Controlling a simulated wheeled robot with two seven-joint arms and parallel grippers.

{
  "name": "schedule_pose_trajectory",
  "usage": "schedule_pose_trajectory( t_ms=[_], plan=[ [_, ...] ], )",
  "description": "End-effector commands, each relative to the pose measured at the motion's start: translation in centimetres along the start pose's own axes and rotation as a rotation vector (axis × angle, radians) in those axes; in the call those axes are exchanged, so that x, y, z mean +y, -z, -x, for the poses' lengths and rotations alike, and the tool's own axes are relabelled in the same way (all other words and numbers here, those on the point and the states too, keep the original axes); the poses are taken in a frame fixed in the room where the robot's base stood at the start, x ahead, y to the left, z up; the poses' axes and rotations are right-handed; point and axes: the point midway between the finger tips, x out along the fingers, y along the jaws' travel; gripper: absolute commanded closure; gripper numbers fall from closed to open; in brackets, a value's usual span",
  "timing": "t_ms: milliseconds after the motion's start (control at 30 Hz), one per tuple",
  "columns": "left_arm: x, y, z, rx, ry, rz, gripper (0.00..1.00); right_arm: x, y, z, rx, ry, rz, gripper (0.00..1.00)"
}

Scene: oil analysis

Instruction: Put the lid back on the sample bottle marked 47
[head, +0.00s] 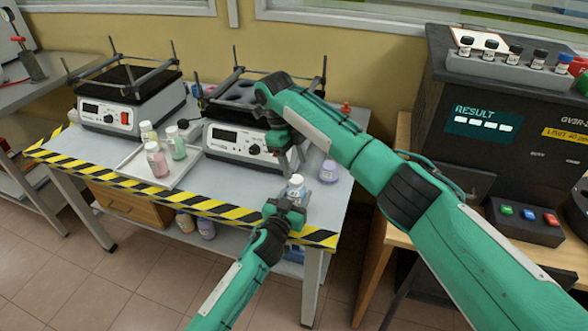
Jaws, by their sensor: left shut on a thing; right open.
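My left gripper (290,208) is shut on a small bottle with blue contents (296,190), near the table's front right edge. The bottle looks upright and its top is white; I cannot tell whether that is a lid or the open neck. No number is readable on it. My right gripper (288,160) is open, just above and slightly left of the bottle, with its fingers pointing down. A loose lid cannot be made out. A purple bottle (328,172) stands just right of the held bottle.
A white tray (132,163) on the table (80,149) holds pink, green and yellowish bottles. Two shaker machines (125,105) (238,140) stand behind. The analyser (490,110), with a vial rack on top, is at the right. Striped tape (180,201) marks the table's front edge.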

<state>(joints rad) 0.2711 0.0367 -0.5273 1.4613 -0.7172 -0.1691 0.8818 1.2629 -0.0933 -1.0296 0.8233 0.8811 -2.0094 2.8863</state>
Motion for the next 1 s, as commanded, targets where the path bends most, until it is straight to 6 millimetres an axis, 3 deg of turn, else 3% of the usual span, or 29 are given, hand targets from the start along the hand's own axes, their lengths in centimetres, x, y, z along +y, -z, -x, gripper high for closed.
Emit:
schedule_pose_trajectory(
  t_ms=[533, 667, 1000],
  plan=[
    [0.0, 0.0, 0.0, 0.000, 0.001, 0.000, 1.00, 0.0, 0.1, 0.6, -0.005, 0.001, 0.068, 0.49],
    [0.0, 0.0, 0.0, 0.000, 0.001, 0.000, 1.00, -0.1, 0.2, 0.8, -0.019, 0.006, 0.220, 0.49],
    [0.0, 0.0, 0.0, 0.000, 0.001, 0.000, 1.00, -0.4, 0.3, 1.4, -0.058, 0.039, 0.794, 0.49]
  ],
)
